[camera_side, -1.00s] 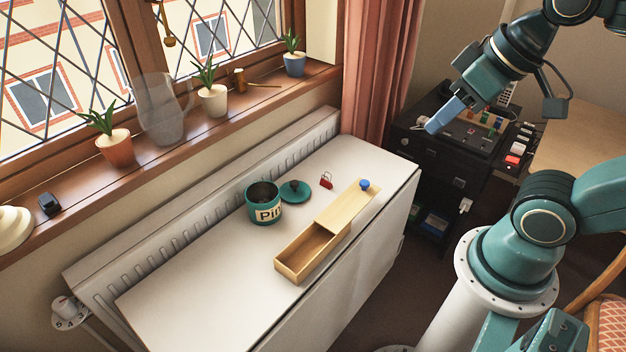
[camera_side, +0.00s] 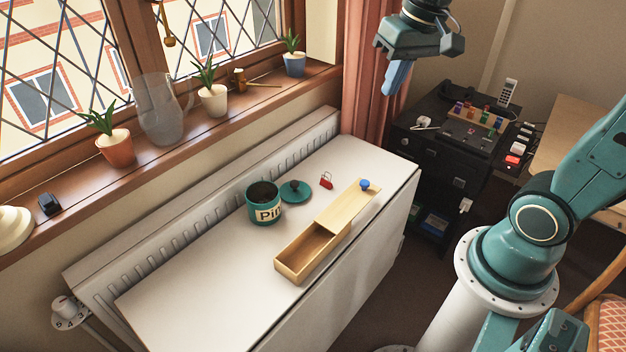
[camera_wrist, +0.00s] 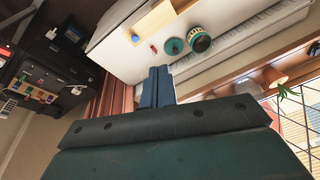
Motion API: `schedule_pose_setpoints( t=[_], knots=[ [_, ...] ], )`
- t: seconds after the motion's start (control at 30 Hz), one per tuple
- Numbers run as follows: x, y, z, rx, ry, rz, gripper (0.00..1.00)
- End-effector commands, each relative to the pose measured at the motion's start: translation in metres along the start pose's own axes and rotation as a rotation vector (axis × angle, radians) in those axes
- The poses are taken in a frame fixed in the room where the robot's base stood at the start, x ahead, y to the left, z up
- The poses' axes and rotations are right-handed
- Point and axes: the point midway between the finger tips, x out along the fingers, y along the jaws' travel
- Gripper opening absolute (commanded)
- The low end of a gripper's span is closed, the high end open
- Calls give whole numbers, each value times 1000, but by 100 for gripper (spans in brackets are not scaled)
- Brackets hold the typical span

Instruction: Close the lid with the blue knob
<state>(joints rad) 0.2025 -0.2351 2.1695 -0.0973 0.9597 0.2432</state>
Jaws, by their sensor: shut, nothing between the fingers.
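A long wooden box (camera_side: 283,270) lies on the white table, with its near-left part open and empty. Its sliding lid (camera_side: 346,205) is drawn back toward the far right, past the box's end. The blue knob (camera_side: 365,185) stands at the lid's far right end. In the wrist view the knob (camera_wrist: 136,38) shows at the top, with part of the lid (camera_wrist: 158,18) beside it. My gripper (camera_side: 388,92) is shut and empty, high in the air beyond the table's far right end, in front of the curtain. Its fingers also show in the wrist view (camera_wrist: 158,72).
A teal pot (camera_side: 266,213) with a label stands open left of the box, its teal lid (camera_side: 295,191) beside it. A red clip (camera_side: 326,181) lies near the knob. The white table (camera_side: 200,285) is clear at left. A black cabinet (camera_side: 440,150) stands beyond.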

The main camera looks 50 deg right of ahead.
Motion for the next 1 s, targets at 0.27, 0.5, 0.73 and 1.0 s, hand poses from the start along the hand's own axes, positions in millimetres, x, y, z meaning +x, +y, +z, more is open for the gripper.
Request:
schedule_pose_setpoints(
  t=[0.27,0.5,0.73,1.0],
  knots=[
    [34,18,-48,154,-98,16,0],
    [71,40,-83,288,-178,28,0],
    [114,68,-109,415,-257,40,0],
    [170,106,-129,565,-348,53,0]
  ],
)
